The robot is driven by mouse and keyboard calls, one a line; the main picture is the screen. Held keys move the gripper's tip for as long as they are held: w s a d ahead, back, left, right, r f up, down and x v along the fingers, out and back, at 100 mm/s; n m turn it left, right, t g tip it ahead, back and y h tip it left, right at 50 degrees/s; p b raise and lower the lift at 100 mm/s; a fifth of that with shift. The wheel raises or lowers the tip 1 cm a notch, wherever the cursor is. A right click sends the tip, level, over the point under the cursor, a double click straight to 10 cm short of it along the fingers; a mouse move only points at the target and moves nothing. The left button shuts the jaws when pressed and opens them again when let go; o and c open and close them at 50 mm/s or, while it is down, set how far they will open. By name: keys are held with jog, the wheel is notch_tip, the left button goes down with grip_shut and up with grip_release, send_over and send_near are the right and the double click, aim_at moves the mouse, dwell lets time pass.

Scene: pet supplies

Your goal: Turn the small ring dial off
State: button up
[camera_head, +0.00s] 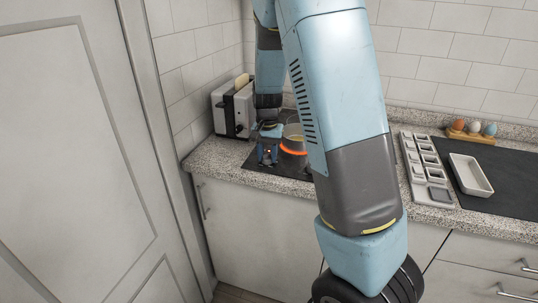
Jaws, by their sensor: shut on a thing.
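My gripper (268,157) points down at the front left of the dark cooktop (290,182). It is shut on the small ring dial, which is mostly hidden between and behind the fingers. A tiny orange-red spot shows between the fingers. Just right of my gripper, a cooking ring (291,152) glows bright orange. A small pot (292,132) with yellowish contents stands on this glowing ring. My arm covers the right part of the cooktop, so any other ring or dial there is hidden.
A toaster (236,108) with bread stands left of the cooktop by the wall. Right of my arm are a compartment tray (409,160), a white dish (471,175) on a dark mat, and a wooden egg holder (470,136). A door (70,150) stands at the left.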

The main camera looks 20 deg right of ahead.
jog(key=n, duration=0.3)
jog(key=shift+s+f+n, duration=0.1)
jog(key=shift+s+n, duration=0.05)
jog(key=shift+n, duration=2.15)
jog(key=o, duration=1)
jog(key=shift+o, duration=0.2)
jog(key=shift+r, duration=0.55)
notch_tip(320, 180, up, 13)
jog(key=shift+f, duration=0.15)
